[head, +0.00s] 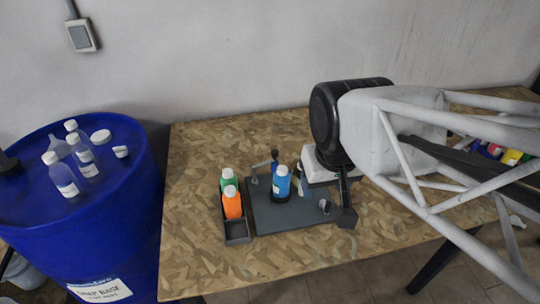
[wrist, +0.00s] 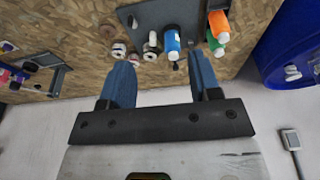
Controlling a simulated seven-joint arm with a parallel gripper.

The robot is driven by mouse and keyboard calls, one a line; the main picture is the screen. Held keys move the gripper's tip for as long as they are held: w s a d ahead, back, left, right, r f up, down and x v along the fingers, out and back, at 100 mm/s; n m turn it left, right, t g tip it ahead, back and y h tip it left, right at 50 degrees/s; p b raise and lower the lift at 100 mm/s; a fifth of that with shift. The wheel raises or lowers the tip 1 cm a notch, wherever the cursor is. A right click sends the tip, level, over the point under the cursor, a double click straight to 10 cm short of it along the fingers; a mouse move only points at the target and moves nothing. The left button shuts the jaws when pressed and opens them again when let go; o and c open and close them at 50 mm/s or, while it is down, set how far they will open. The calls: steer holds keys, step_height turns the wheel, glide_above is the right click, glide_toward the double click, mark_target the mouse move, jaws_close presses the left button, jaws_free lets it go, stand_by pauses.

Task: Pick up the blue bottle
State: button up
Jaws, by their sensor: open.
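The blue bottle (head: 282,183) has a white cap and stands upright on a dark grey plate (head: 288,217) on the table. In the wrist view the blue bottle (wrist: 172,40) shows beyond my fingertips, between their lines and closer to the right finger. My gripper (wrist: 160,60) is open and empty, with its two blue fingers apart. In the head view my arm reaches in from the right and its hand is just right of the bottle; the fingers are hard to make out there.
An orange bottle (head: 232,202) and a green bottle (head: 228,178) stand in a dark tray (head: 237,229) left of the plate. A blue drum (head: 120,215) at the left carries several clear bottles. The table's (head: 200,255) front left is clear.

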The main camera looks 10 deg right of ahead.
stand_by(0.3)
steer(key=o, duration=0.6)
steer(key=n+t, duration=0.1)
steer(key=t, duration=0.6)
glide_above(285, 183)
steer(key=s+d, duration=0.2)
steer(key=s, duration=0.4)
step_height(285, 183, down, 17)
steer(key=f+t, duration=0.1)
steer(key=f, duration=0.1)
steer(key=w+f+t+y, duration=0.1)
steer(key=f, duration=0.1)
steer(key=a+f+t, duration=0.1)
steer(key=f, duration=0.1)
steer(key=shift+w+f+n+y, duration=0.1)
steer(key=shift+w+n+y, duration=0.2)
steer(key=shift+a+f+t, duration=0.15)
steer(key=shift+f+t, duration=0.25)
steer(key=shift+f, duration=0.2)
